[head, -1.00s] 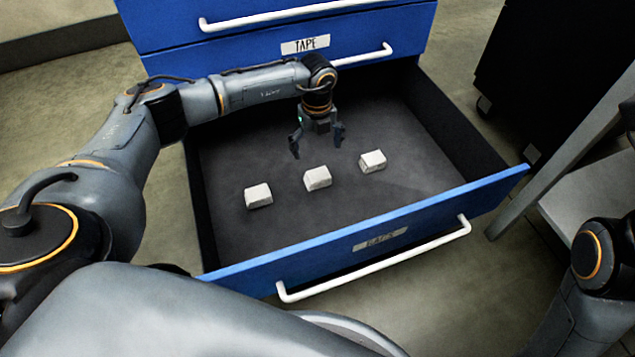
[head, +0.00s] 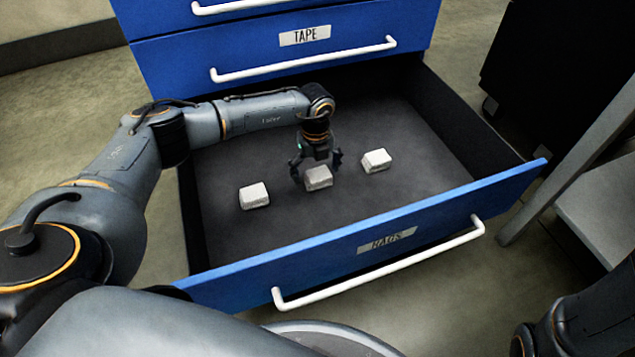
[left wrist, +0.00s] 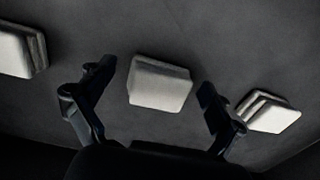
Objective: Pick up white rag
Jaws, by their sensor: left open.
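Three folded white rags lie in a row on the dark floor of the open drawer: a left one (head: 254,196), a middle one (head: 318,178) and a right one (head: 376,160). My left gripper (head: 316,178) points down at the middle rag, with its fingers open on either side of it. In the left wrist view the middle rag (left wrist: 160,83) shows between the open fingers, with gaps at both sides. The other rags show there at the left (left wrist: 20,52) and the right (left wrist: 270,113), outside the fingers. My right gripper is not in view.
The drawer's blue front (head: 390,235) bears a RAGS label and a white handle (head: 385,262). Its dark side walls enclose the rags. A closed TAPE drawer (head: 300,58) stands above the back. A grey table (head: 590,205) is at the right.

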